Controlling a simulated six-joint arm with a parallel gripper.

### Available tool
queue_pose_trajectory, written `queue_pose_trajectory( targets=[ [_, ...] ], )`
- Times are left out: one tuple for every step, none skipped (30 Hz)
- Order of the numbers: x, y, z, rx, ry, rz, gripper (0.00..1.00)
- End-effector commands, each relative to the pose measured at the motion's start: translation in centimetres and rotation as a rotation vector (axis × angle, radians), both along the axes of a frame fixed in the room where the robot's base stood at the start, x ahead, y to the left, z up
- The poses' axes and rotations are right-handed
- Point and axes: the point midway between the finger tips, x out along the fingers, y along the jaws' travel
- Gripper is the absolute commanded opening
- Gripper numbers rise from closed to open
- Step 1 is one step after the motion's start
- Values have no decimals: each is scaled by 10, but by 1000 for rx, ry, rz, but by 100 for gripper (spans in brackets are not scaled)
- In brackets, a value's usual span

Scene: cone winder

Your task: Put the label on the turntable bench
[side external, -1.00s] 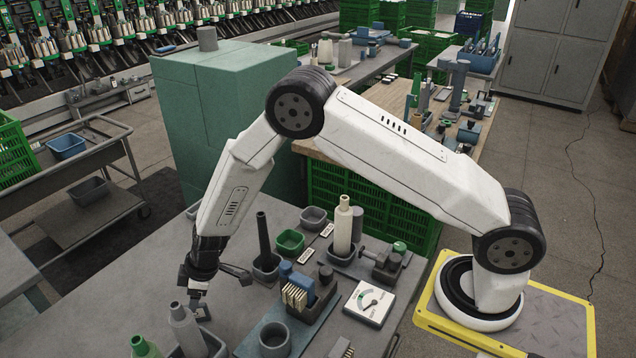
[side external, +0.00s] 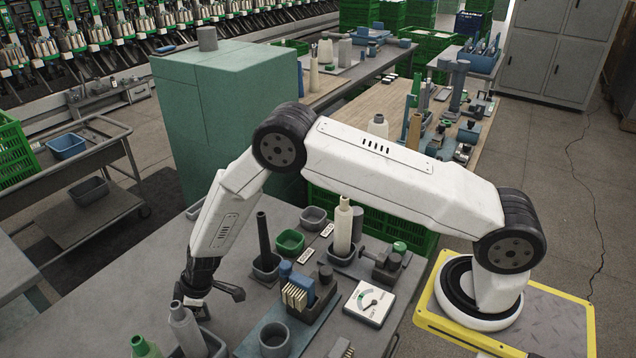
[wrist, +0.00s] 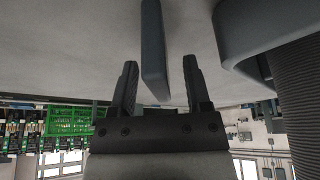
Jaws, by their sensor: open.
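My gripper (side external: 197,302) is low over the left part of the grey table (side external: 95,318), beside a tray with bottles. In the wrist view, my gripper (wrist: 152,88) is open. A thin upright blue-grey piece (wrist: 153,45) stands between its fingers, with visible gaps on both sides; I cannot tell what it is. Two small white cards with dark marks, a nearer one (side external: 305,257) and a farther one (side external: 327,230), lie near the small bins. I cannot tell whether either is the label. A wooden-topped bench (side external: 350,104) stands behind; I cannot tell whether it is the turntable bench.
A grey bottle (side external: 186,328) and a green bottle (side external: 143,347) stand close to my gripper. A dark cone (side external: 263,236), a green bin (side external: 290,242), a brush block (side external: 297,297) and a dial gauge (side external: 369,303) crowd the table to the right.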

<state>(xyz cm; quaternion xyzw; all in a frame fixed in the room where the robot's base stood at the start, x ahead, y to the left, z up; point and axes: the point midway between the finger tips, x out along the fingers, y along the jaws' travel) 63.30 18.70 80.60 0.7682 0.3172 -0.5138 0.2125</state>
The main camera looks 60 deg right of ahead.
Motion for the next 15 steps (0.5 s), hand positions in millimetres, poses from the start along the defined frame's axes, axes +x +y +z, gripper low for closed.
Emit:
queue_pose_trajectory(
  targets=[
    [1,1,-3,-1,-1,1,62],
    [1,1,-4,-1,-1,1,62],
    [2,2,-6,-1,-1,1,62],
    [2,2,-6,-1,-1,1,62],
    [2,2,-7,-1,-1,1,62],
    [2,2,-7,-1,-1,1,62],
    [2,2,-7,-1,-1,1,62],
    [2,2,-7,-1,-1,1,62],
    [2,2,-7,-1,-1,1,62],
    [2,2,-7,-1,-1,1,62],
    [2,2,-7,-1,-1,1,62],
    [2,2,-7,-1,-1,1,62],
    [2,2,-7,-1,-1,1,62],
    [2,2,-7,-1,-1,1,62],
    [2,2,-7,-1,-1,1,62]
  ],
)
